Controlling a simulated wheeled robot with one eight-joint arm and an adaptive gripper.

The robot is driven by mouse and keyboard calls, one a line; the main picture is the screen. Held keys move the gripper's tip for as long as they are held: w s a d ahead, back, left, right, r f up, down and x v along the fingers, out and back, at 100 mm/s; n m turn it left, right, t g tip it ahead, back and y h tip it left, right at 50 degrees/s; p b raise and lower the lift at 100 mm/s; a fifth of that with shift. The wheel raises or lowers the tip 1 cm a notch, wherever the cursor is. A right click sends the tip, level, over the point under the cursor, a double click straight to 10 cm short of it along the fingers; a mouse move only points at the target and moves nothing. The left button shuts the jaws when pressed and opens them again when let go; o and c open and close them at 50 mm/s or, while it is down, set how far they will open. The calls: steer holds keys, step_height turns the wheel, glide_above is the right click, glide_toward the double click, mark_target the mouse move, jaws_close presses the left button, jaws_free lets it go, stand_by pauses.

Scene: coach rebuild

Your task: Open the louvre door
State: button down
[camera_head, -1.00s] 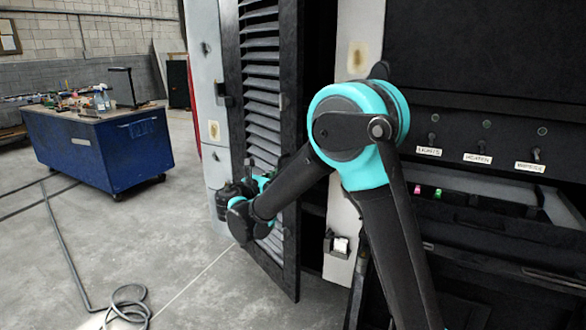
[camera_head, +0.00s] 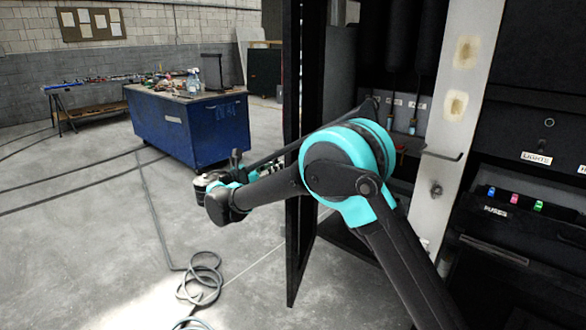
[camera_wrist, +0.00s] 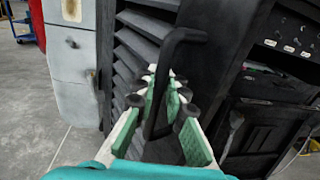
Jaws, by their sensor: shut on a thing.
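The louvre door (camera_head: 301,240) stands swung out from its opening and shows almost edge-on in the head view. Its dark slats (camera_wrist: 130,50) fill the left of the door in the wrist view. A black bent bar handle (camera_wrist: 174,48) stands off the door beside the slats. My gripper (camera_wrist: 165,95) has its green-and-white fingers shut around this handle. In the head view, my gripper's fingertips are hard to make out near the door's left side.
The opened locker shows hanging dark items and small labels inside. A pale post (camera_head: 452,110) with rusty patches stands right of the opening, beside a fuse panel (camera_head: 520,205). A blue wheeled bench (camera_head: 190,130) stands farther back left. A coiled hose (camera_head: 200,282) lies on the otherwise open floor.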

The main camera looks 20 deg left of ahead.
steer(key=a+m+g+h, duration=0.2)
steer(key=a+h, duration=0.1)
steer(key=a, duration=0.8)
steer(key=shift+s+m, duration=0.15)
steer(key=shift+m, duration=0.15)
steer(key=c, duration=1.8)
jaws_free()
steer(key=shift+o, duration=1.1)
steer(key=v, duration=0.7)
steer(key=shift+a, duration=0.2)
